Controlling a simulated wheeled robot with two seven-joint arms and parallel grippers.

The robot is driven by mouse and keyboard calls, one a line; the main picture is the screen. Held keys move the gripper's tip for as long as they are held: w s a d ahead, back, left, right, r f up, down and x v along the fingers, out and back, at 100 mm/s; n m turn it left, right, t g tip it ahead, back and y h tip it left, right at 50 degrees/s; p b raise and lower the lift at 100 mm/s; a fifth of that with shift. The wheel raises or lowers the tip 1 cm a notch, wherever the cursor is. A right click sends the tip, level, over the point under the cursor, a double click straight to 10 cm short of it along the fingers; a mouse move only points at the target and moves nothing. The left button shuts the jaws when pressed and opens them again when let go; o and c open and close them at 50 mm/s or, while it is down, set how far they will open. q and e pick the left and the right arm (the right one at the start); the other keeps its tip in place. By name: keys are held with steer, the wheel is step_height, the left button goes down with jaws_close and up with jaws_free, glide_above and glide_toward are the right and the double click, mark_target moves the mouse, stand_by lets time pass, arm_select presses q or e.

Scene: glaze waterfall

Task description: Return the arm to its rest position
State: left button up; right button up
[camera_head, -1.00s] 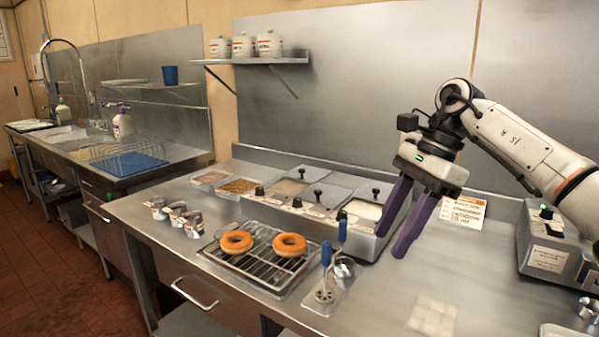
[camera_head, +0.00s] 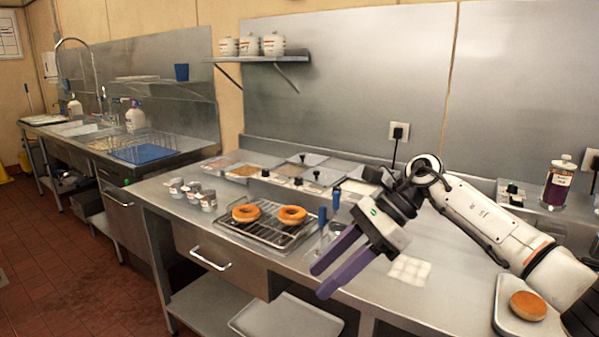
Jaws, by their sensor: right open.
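My right gripper (camera_head: 322,281) has two purple fingers. It is open and empty, and hangs in front of the counter's near edge, pointing down and left. My white right arm (camera_head: 480,215) reaches in from the lower right. My left gripper is not in view. Two glazed-looking donuts, a left one (camera_head: 246,213) and a right one (camera_head: 292,215), lie on a wire rack (camera_head: 262,233), left of the gripper and apart from it. The gripper and arm hide part of the counter and the topping bins behind them.
The steel counter (camera_head: 160,198) holds several small cups (camera_head: 190,193) at left and topping bins (camera_head: 245,170) at the back. Blue-handled tools (camera_head: 322,218) stand right of the rack. A donut (camera_head: 528,305) lies on a tray (camera_head: 503,322) at lower right. A bottle (camera_head: 558,185) stands at back right.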

steer(key=s+a+f+m+t+y, duration=0.1)
steer(key=s+a+f+m+y, duration=0.1)
steer(key=a+m+y, duration=0.35)
steer(key=s+a+f+m+t+y, duration=0.2)
steer(key=s+a+m+y, duration=0.1)
steer(key=a+m+y, duration=0.3)
steer(key=d+f+m+t+h, duration=0.5)
steer(key=f+m+t, duration=0.2)
steer(key=m, duration=0.6)
steer(key=d+f+m+t+h, duration=0.55)
steer(key=m+t, duration=0.25)
steer(key=m, duration=0.5)
steer(key=s+d+f+m+g+h, duration=0.2)
steer(key=s+d+f+m, duration=0.2)
steer(key=s+f, duration=0.3)
steer(key=s+d+f+m+g+h, duration=0.3)
steer(key=s+d+f+m, duration=0.1)
steer(key=s+f+m, duration=0.2)
steer(key=s+d+f+m+g+h, duration=0.2)
steer(key=s+d+f+m, duration=0.2)
steer(key=s+f, duration=0.5)
steer(key=shift+s+d+m+g, duration=0.4)
steer(key=shift+s+m, duration=0.4)
steer(key=shift+m, duration=0.05)
